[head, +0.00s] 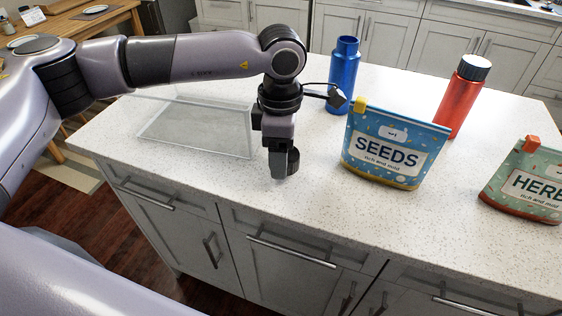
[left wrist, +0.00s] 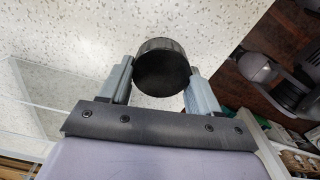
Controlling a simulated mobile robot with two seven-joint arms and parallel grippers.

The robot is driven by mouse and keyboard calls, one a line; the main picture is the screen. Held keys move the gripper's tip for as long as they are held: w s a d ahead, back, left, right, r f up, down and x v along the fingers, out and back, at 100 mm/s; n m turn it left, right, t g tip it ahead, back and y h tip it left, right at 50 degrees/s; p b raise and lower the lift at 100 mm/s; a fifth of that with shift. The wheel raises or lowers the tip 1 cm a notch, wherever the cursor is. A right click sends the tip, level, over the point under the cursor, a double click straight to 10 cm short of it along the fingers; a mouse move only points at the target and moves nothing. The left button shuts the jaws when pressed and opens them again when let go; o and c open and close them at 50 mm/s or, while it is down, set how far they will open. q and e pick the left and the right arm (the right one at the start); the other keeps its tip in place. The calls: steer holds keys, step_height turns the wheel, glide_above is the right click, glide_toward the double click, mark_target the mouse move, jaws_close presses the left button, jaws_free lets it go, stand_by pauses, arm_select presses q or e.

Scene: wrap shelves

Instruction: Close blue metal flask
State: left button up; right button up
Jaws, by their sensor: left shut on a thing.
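The blue metal flask (head: 344,74) stands upright and uncapped on the white counter, behind the seeds bag. My left gripper (head: 285,168) points down over the counter, in front and to the left of the flask. It is shut on a round black cap (head: 293,160). In the left wrist view the black cap (left wrist: 162,67) sits between the two fingers of my left gripper (left wrist: 160,85). Whether the cap touches the counter is hard to tell. The flask does not show in the left wrist view. My right gripper is not in view.
A clear, shallow tray (head: 150,128) lies left of my left gripper. A blue SEEDS bag (head: 388,150) stands right of it. A red flask with a black cap (head: 464,96) and a green HERB bag (head: 530,182) are farther right. The counter's front edge is close.

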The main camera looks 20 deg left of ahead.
arm_select(q)
step_height(320, 180, up, 17)
steer(key=shift+b, duration=0.55)
